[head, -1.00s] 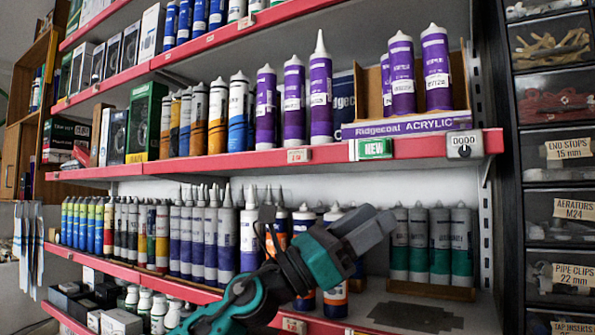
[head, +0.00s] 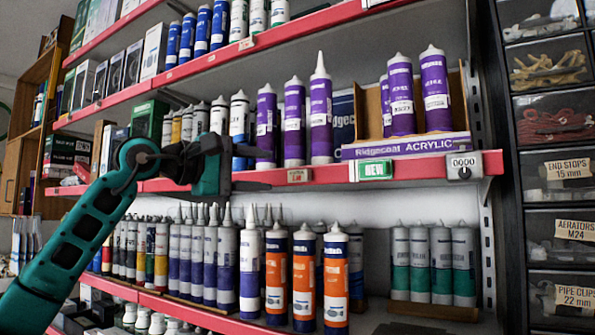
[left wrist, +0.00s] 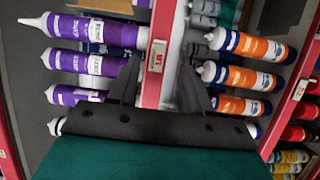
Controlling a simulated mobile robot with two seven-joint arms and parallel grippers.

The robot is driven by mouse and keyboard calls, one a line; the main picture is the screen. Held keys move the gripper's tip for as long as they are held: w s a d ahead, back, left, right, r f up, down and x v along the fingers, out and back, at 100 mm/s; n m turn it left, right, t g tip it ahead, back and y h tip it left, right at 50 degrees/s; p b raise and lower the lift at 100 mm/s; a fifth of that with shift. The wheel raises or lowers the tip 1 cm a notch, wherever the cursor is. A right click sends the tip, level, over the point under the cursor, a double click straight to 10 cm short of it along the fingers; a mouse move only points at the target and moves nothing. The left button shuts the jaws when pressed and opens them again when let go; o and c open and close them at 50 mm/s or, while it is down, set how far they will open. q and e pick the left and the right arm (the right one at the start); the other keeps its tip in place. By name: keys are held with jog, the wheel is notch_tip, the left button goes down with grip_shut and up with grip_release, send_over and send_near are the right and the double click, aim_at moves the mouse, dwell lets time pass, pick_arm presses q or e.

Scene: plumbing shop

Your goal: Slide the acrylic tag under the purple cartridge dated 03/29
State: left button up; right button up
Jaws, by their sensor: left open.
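Three purple cartridges (head: 294,122) stand upright in a row on the middle shelf; their labels also show in the left wrist view (left wrist: 97,34). I cannot read the dates. A small price tag (head: 299,176) sits on the red shelf edge below the row; whether it is the acrylic tag is unclear. My left gripper (head: 265,170) is open and empty, left of this tag. In the left wrist view the tag (left wrist: 157,62) lies ahead, between the finger directions. My right gripper is out of view.
Orange-and-blue cartridges (head: 305,275) stand on the shelf below. Black drawers (head: 550,145) stand at the right. Space in front of the shelf edge is clear right of my gripper.

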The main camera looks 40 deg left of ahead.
aim_at(305, 174)
pick_arm(q)
jog(key=p+x, duration=0.1)
jog(key=x, duration=0.8)
jog(key=shift+c, duration=0.5)
grip_shut()
